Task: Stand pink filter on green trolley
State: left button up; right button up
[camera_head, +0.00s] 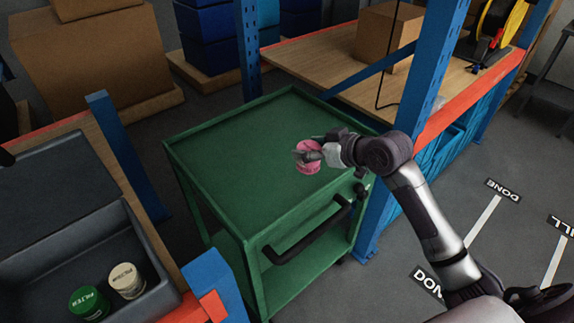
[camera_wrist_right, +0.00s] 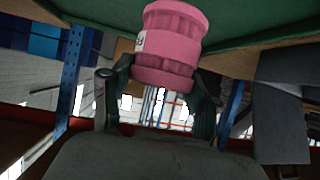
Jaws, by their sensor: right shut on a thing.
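The pink filter (camera_head: 308,157) is a short ribbed cylinder with a pale label. My right gripper (camera_head: 312,152) is shut on it, over the green trolley (camera_head: 240,150). In the right wrist view the pink filter (camera_wrist_right: 170,45) sits between the two dark fingers of the right gripper (camera_wrist_right: 160,85), with the trolley's green top (camera_wrist_right: 235,30) behind it. I cannot tell whether the filter touches the trolley top. The trolley top is otherwise bare. My left gripper is not in view.
A grey bin (camera_head: 150,255) at lower left holds a green filter (camera_head: 88,303) and a cream filter (camera_head: 126,280). Blue rack posts (camera_head: 248,50) stand around the trolley. A black handle (camera_head: 310,235) juts from the trolley's front. A wooden shelf (camera_head: 340,65) lies behind.

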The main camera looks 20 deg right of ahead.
jog(key=shift+w+d+r, duration=0.4)
jog(key=shift+w+d, duration=0.05)
jog(key=shift+d, duration=0.25)
jog(key=shift+w+r, duration=0.15)
jog(key=shift+r, duration=0.1)
jog(key=w+a+f, duration=0.2)
jog(key=f, duration=0.1)
jog(key=w+a+f+p, duration=0.1)
jog(key=w+a+f, duration=0.4)
jog(key=w+f, duration=0.1)
jog(key=f, duration=0.1)
jog(key=shift+w+a+p, duration=0.2)
jog(key=shift+p, duration=0.2)
jog(key=shift+f, duration=0.3)
jog(key=shift+n, duration=0.3)
jog(key=o, duration=1.1)
jog(key=shift+f, duration=0.1)
pick_arm(q)
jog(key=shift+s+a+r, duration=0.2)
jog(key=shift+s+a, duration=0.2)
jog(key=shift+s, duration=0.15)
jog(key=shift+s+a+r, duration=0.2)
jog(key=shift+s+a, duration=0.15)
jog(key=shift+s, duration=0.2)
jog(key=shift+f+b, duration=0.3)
jog(key=shift+b, duration=0.05)
pick_arm(e)
jog(key=v, duration=1.2)
jog(key=shift+d, duration=0.15)
